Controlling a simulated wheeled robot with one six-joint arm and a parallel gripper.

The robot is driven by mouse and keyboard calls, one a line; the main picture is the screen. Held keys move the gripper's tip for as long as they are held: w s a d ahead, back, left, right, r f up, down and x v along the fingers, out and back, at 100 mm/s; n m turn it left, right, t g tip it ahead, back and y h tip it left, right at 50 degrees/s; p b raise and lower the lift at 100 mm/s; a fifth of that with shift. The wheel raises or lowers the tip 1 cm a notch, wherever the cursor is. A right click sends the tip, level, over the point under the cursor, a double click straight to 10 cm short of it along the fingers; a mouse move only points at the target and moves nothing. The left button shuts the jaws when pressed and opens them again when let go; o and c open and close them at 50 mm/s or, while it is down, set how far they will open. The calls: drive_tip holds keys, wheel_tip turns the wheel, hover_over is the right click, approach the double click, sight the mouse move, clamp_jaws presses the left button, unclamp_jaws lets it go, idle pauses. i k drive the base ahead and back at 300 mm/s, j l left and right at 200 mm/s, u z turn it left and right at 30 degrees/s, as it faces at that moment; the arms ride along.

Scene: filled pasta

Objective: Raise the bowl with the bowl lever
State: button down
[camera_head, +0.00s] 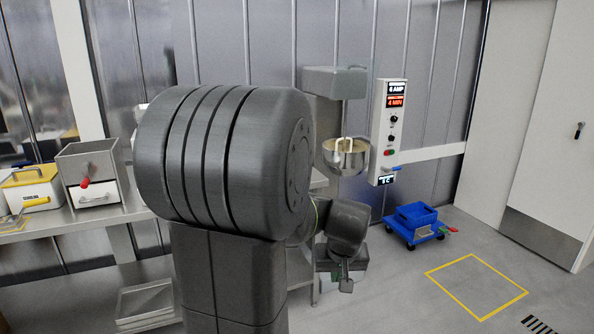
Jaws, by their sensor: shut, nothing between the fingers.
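A shiny metal bowl (347,160) sits under the grey mixer head (335,82), with pale content and a light-coloured tool at its top. My arm hides much of the mixer's left side and stand.
A blue wheeled cart (414,234) is on the floor at right, beside a yellow floor square (477,287). A steel bench (60,225) with containers is at left.

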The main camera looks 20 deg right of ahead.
sight(384, 168)
drive_tip(key=i+l, duration=0.2)
drive_tip(key=i+l+u, duration=0.1)
drive_tip(key=i+l, duration=0.15)
drive_tip(key=l, duration=0.2)
drive_tip(key=i+l, duration=0.2)
drive_tip(key=l, duration=0.15)
drive_tip(key=i+l+u, duration=0.1)
drive_tip(key=l, duration=0.25)
drive_tip(key=i+l, duration=0.3)
drive_tip(key=i+l+u, duration=0.1)
drive_tip(key=l, duration=0.3)
drive_tip(key=i+l, duration=0.15)
drive_tip(key=l, duration=0.35)
drive_tip(key=i+l+u, duration=0.15)
drive_tip(key=l, duration=0.4)
drive_tip(key=i+l, duration=0.15)
drive_tip(key=l, duration=0.4)
drive_tip(key=i+l+u, duration=0.1)
drive_tip(key=l, duration=0.45)
drive_tip(key=i+l+u, duration=0.1)
drive_tip(key=l, duration=0.45)
drive_tip(key=i+l, duration=0.2)
drive_tip(key=l, duration=0.35)
